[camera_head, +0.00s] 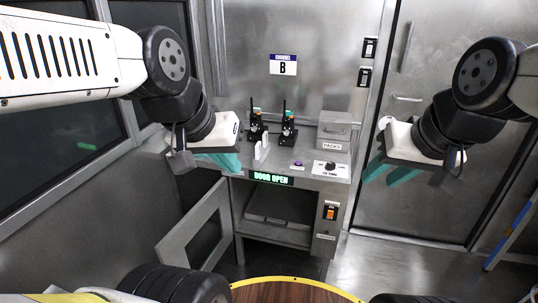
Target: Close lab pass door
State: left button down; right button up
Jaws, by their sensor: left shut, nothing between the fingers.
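The pass door (193,232) is a grey framed panel with a dark window. It stands swung open to the left of the grey pass cabinet (328,212), whose lower compartment is exposed. A green display (271,178) on the cabinet front reads "DOOR OPEN". My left gripper (225,162), with teal fingers, is shut and empty above the door, near the cabinet's left top corner. I see no contact with the door. My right gripper (389,175) is open and empty, in the air to the right of the cabinet.
On the cabinet top stand two black devices (288,135), a grey box marked PACKS (333,132) and a black knob (331,166). A large metal door (450,200) stands at right. The floor (400,265) right of the cabinet is clear.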

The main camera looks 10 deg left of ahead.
aim_at(200, 240)
jog(key=u, duration=0.35)
jog(key=i+j+u, duration=0.1)
jog(key=i+u, duration=0.2)
jog(key=u, duration=0.15)
